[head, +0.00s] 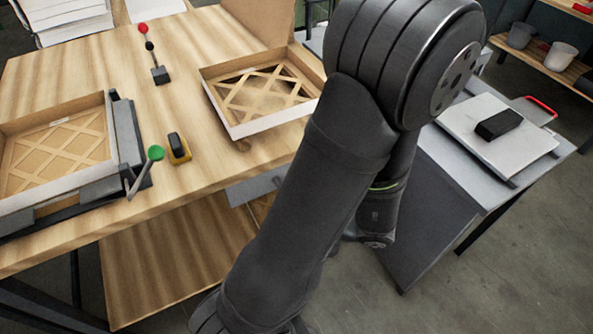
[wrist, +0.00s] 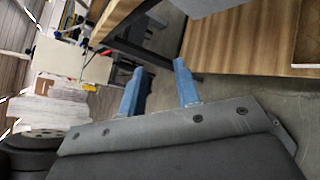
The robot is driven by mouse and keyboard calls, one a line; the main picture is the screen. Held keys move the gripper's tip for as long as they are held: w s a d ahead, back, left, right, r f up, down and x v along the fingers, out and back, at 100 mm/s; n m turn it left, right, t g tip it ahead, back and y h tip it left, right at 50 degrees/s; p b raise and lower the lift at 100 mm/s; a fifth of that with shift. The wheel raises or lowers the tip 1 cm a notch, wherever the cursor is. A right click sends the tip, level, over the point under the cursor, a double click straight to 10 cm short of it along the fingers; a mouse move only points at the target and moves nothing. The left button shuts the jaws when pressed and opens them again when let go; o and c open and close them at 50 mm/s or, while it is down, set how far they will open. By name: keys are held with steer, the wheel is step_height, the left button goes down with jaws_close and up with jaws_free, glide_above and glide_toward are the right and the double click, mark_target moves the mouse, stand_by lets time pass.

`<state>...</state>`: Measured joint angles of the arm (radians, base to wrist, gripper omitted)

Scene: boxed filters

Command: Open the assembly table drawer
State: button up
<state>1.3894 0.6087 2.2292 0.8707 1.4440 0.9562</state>
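The wooden assembly table (head: 210,60) fills the left and middle of the head view. Under its front edge, a grey panel (head: 255,187) that looks like the drawer front shows partly. My arm hides its right part, and I cannot tell whether the drawer is shut or slightly out. My gripper (wrist: 160,68) shows in the wrist view with its two blue fingers apart and nothing between them. In the head view the fingers are hidden behind my arm. A grey surface at the top of the wrist view (wrist: 205,6) may be the drawer; no contact with the fingers shows.
A lower wooden shelf (head: 170,262) is under the table. On the tabletop are an open lattice filter box (head: 222,108), a clamp fixture with a green-knobbed lever (head: 155,153) and a yellow-black item (head: 178,150). A grey side table (head: 440,185) stands right of my arm.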

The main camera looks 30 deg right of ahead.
steer(key=s+d+f+m+t+h, duration=0.35)
steer(key=d+m+t+h, duration=0.2)
steer(key=m, duration=0.45)
steer(key=s+d+f+m+t+h, duration=0.2)
steer(key=d+f+m+t+h, duration=0.35)
steer(key=m, duration=0.35)
steer(key=shift+g, duration=0.3)
steer(key=shift+w+d+r, duration=0.1)
steer(key=shift+w+r, duration=0.55)
steer(key=shift+w, duration=2.1)
steer(key=shift+w+d+r, duration=0.1)
steer(key=shift+w+r, duration=0.5)
steer(key=shift+w, duration=2.2)
steer(key=shift+w+r, duration=0.65)
steer(key=shift+w, duration=2.1)
jaws_close()
